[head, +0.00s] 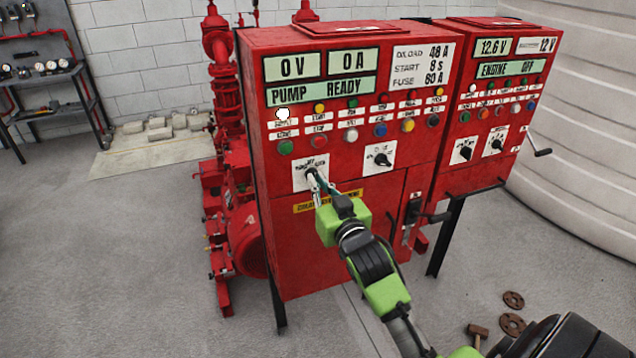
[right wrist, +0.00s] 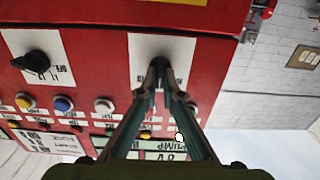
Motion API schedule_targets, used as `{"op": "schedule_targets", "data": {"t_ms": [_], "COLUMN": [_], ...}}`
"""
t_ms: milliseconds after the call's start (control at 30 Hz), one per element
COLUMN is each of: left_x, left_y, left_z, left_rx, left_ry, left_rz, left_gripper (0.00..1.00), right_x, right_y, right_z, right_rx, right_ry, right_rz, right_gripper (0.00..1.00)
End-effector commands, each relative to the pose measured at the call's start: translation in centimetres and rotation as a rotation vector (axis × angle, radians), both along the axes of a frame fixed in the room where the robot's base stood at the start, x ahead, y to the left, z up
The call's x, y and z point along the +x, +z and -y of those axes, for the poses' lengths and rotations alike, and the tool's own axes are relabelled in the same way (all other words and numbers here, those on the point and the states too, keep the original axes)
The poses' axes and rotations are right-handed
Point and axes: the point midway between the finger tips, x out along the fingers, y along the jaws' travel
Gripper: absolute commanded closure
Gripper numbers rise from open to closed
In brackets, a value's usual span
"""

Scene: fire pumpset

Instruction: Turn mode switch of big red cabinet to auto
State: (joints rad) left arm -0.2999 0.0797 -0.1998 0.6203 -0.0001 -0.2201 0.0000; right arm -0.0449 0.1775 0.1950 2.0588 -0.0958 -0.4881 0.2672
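The big red cabinet (head: 340,235) stands in the middle of the head view, with displays reading "0 V", "0 A" and "PUMP READY". Its mode switch (head: 311,172) is a black knob on a white plate at the left. My right gripper (head: 314,178) reaches this knob from the front. In the right wrist view the fingers (right wrist: 158,68) come together at the white plate, with the dark knob between their tips. The tips largely hide the knob, so its setting cannot be read. My left gripper is not in view.
A second black rotary switch (head: 379,158) sits right of the mode switch, below a row of coloured buttons. A smaller red cabinet (head: 490,110) stands to the right. Red pump piping (head: 228,100) is behind at left. A hammer (head: 477,332) and rusty flanges (head: 512,323) lie on the floor.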

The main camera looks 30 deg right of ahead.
Motion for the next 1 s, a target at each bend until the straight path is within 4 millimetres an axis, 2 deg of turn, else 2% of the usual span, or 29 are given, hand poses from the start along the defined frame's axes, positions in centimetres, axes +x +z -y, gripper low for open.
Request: {"op": "schedule_targets", "data": {"t_ms": [367, 1000], "left_x": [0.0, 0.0], "left_y": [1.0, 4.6], "left_z": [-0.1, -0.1], "left_rx": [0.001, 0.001], "left_ry": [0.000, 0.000], "left_rz": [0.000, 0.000], "left_gripper": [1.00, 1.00], "right_x": [0.0, 0.0], "right_y": [0.1, 0.2], "right_z": [0.1, 0.3], "right_rx": [0.102, 0.595], "right_ry": [-0.002, -0.002], "right_rz": [0.022, 0.142], "right_gripper": [1.00, 1.00]}}
